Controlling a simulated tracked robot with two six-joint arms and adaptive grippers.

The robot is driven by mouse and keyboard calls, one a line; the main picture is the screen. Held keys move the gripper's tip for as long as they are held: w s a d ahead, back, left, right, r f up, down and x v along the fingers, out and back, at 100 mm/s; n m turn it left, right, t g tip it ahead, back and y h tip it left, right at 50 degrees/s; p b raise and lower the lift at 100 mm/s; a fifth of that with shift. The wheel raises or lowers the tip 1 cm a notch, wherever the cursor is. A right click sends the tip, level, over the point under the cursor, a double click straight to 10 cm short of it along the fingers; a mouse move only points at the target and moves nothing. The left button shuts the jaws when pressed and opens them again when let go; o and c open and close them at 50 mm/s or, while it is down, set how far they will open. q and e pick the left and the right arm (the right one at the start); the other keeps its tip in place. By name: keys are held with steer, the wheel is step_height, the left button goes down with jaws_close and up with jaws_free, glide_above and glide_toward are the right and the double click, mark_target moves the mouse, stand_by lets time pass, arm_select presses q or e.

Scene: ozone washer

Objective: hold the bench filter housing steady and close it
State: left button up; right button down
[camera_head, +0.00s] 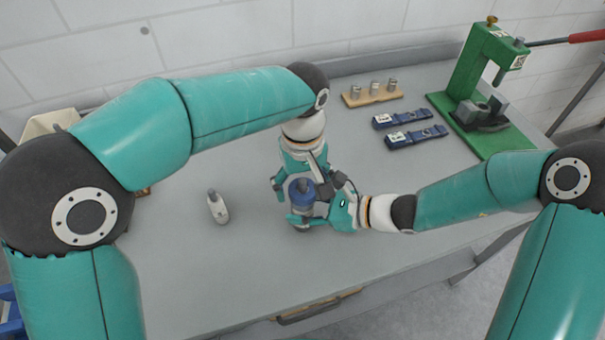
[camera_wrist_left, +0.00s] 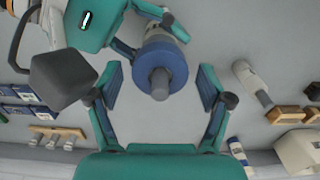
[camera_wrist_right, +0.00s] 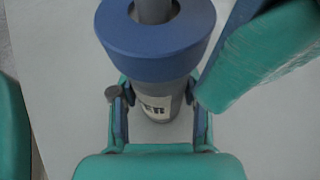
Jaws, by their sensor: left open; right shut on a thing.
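The filter housing has a grey body with a white label (camera_wrist_right: 155,104) and a round blue cap (camera_head: 301,187) with a grey knob on top. It stands upright near the front middle of the bench. The cap sits over the body; I cannot tell how tightly it is seated. My right gripper (camera_wrist_right: 157,95) is shut on the body below the cap. My left gripper (camera_wrist_left: 160,78) is open above the housing, with the blue cap between and beyond its spread fingers in the left wrist view. The left fingers appear apart from the cap.
A small white bottle (camera_head: 217,207) stands left of the housing. Behind are a wooden block (camera_head: 372,96) with three metal cylinders, two blue tools (camera_head: 415,137) and a green press (camera_head: 475,85) with a red handle. A beige bin (camera_head: 48,124) is at the left.

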arm_select(q)
steer(key=shift+f, duration=0.1)
steer(key=c, duration=1.2)
steer(key=m, duration=0.7)
steer(key=shift+c, duration=0.3)
steer(key=m, duration=0.4)
steer(key=shift+m, duration=0.4)
steer(key=m, duration=0.3)
steer(key=o, duration=1.4)
step_height(320, 180, up, 12)
steer(key=shift+f, duration=0.1)
